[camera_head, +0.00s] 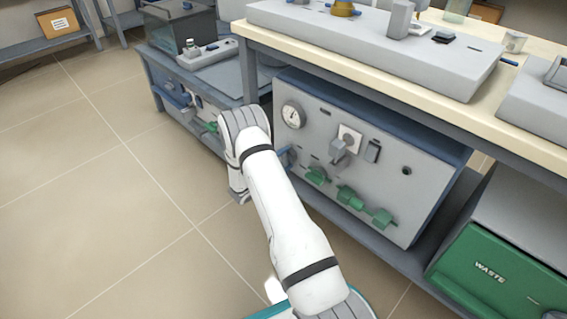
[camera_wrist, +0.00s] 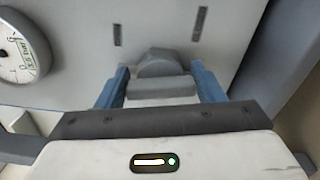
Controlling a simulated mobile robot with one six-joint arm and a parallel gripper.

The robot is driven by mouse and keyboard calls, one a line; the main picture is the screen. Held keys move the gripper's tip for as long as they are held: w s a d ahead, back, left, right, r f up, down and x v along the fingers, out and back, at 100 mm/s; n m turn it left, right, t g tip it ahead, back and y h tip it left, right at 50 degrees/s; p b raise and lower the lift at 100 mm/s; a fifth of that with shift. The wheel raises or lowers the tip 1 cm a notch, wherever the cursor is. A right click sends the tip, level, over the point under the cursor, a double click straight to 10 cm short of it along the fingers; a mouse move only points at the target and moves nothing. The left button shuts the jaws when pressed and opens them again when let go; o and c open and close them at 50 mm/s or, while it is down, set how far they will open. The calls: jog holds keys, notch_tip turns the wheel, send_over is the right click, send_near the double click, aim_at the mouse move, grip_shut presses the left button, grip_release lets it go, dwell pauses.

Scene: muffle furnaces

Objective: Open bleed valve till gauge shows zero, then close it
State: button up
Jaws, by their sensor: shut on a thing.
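In the wrist view, the two blue fingers of my gripper (camera_wrist: 160,72) stand on either side of a grey valve handle (camera_wrist: 162,88) and are shut on it. The handle sits on the light grey panel. A round white pressure gauge (camera_wrist: 22,48) is at the left edge of the wrist view, partly cut off; its exact reading is too small to tell. In the head view, the same kind of gauge (camera_head: 293,114) is at the panel's upper left. My white arm hides most of my gripper and the grasped handle there.
The panel (camera_head: 410,205) also has a grey lever on a white plate (camera_head: 349,134) and green valve handles (camera_head: 348,197) along its lower part. A bench (camera_head: 370,82) overhangs it. A green waste bin (camera_head: 500,275) stands at right. The floor (camera_head: 90,210) at left is clear.

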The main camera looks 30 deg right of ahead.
jog(key=shift+s+d+f+m, duration=0.1)
jog(key=shift+s+m, duration=0.05)
jog(key=shift+m, duration=0.45)
jog(key=shift+s+d+f+m, duration=0.1)
jog(key=shift+m, duration=0.5)
jog(key=shift+a, duration=0.1)
jog(key=o, duration=1)
jog(key=shift+w+a+r, duration=0.1)
jog(key=shift+w, duration=0.05)
jog(key=shift+a, duration=0.3)
jog(key=p+v, duration=0.2)
jog(key=v, duration=0.5)
jog(key=shift+p, duration=0.35)
